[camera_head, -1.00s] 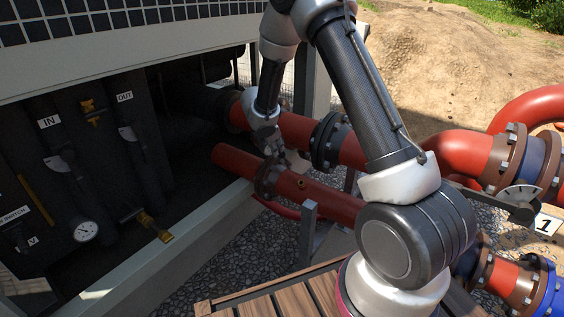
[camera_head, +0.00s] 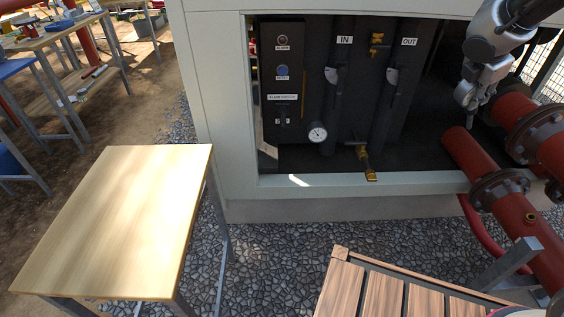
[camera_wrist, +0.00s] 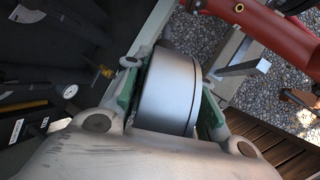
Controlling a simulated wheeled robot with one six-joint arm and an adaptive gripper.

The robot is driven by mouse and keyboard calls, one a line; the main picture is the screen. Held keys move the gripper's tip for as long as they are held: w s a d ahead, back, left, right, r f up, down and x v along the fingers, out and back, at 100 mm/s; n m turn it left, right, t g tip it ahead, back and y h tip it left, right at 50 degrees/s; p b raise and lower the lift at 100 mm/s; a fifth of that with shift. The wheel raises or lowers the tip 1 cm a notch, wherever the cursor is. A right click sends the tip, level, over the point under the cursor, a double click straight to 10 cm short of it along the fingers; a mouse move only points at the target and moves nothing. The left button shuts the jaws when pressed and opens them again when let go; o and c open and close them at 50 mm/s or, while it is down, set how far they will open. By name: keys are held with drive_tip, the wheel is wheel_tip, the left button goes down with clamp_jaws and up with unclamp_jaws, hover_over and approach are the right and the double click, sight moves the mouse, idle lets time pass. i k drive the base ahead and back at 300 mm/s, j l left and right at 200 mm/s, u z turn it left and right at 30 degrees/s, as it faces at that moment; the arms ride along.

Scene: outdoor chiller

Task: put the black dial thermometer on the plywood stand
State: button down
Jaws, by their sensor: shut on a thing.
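My gripper (camera_head: 466,97) is above the open end of a red pipe at the right of the head view. In the wrist view my gripper (camera_wrist: 172,85) has its green-padded fingers on both sides of a round, silver-grey drum with a dark rim, which I take to be the dial thermometer (camera_wrist: 168,88). Its dial face is turned away and hidden. In the head view it is too small to make out. The plywood stand (camera_head: 130,215), a pale wooden top on grey metal legs, is at the left, well apart from my gripper. Its top is empty.
The chiller cabinet stands open, with IN and OUT pipes, a white-faced gauge (camera_head: 317,132) and a brass valve (camera_head: 368,165). Flanged red pipes (camera_head: 470,160) are at the right. A slatted wooden deck (camera_head: 385,290) is at the bottom. Cluttered benches (camera_head: 60,35) stand far left.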

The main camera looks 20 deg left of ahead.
sight(145, 177)
drive_tip(key=u, duration=0.5)
drive_tip(key=j+u, duration=0.1)
drive_tip(key=u, duration=0.9)
drive_tip(key=i+u, duration=0.1)
drive_tip(key=u, duration=0.4)
